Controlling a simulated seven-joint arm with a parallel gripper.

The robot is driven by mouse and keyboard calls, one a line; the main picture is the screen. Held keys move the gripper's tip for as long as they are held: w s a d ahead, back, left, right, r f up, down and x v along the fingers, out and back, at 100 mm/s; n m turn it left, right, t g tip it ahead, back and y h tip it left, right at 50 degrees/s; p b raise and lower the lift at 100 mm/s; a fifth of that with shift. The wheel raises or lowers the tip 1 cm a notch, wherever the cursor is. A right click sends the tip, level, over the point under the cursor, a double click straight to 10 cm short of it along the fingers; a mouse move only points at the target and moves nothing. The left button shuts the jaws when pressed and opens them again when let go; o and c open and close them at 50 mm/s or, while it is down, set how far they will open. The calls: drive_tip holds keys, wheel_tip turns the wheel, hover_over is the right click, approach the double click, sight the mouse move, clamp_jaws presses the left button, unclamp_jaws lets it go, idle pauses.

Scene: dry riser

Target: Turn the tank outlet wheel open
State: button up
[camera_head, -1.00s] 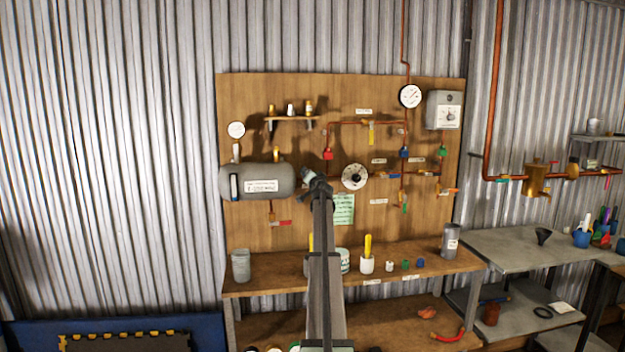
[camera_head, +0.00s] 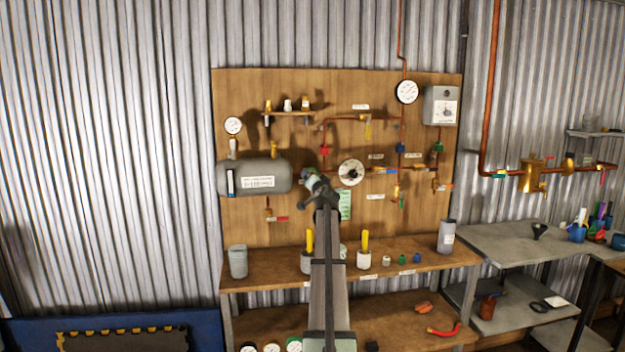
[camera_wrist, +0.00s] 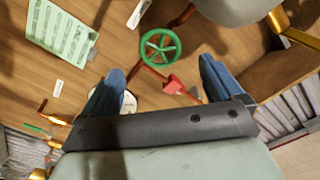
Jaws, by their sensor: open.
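The green spoked wheel (camera_wrist: 161,46) sits on a copper pipe beside the grey tank (camera_wrist: 224,8) in the wrist view. My gripper (camera_wrist: 161,66) is open, its two blue fingers spread wide. The wheel appears just beyond the fingertips, between them in the picture, with nothing gripped. In the head view my gripper (camera_head: 311,182) is in front of the board, right of the tank (camera_head: 255,178). My arm and gripper hide the wheel there.
A red block (camera_wrist: 173,85) shows near the wheel. A round white dial (camera_head: 351,172) is on the wooden board (camera_head: 400,225), right of my gripper. Cups and small parts stand on the shelf (camera_head: 285,276) below.

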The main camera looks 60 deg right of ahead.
drive_tip(key=shift+s+a, duration=0.5)
drive_tip(key=x, duration=1)
drive_tip(key=shift+d+r, duration=0.15)
drive_tip(key=shift+s, duration=0.1)
idle(0.4)
drive_tip(key=c, duration=1)
drive_tip(key=shift+o, duration=0.2)
drive_tip(key=shift+n, duration=0.8)
